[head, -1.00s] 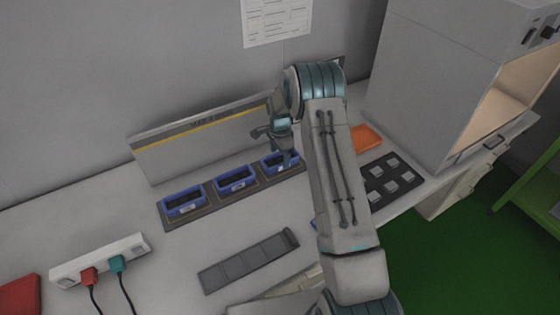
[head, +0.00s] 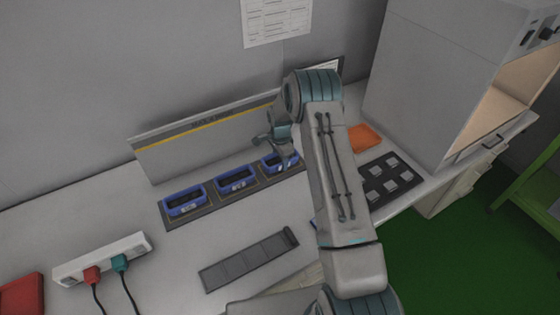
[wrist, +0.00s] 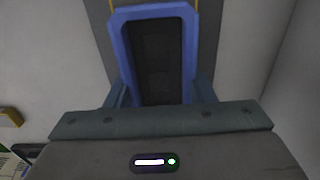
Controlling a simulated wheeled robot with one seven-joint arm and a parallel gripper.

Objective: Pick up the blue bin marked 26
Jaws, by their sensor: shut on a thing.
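Three blue bins stand in a row on a dark rack: a left bin (head: 184,201), a middle bin (head: 236,180) and a right bin (head: 274,165). Each of the left two has a small white label, too small to read, so I cannot tell which is 26. My gripper (head: 283,158) is down at the right bin. In the wrist view its fingers (wrist: 161,91) are shut on the two long sides of this bin (wrist: 122,47). The bin looks empty and still appears at rack level. My arm hides part of the rack's right end.
A grey panel with a yellow stripe (head: 205,138) stands behind the rack. A dark slotted strip (head: 248,262) lies in front. A power strip (head: 102,259) with red and teal plugs is at left. An orange tray (head: 364,138) and a dark pad (head: 391,178) lie right of my arm.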

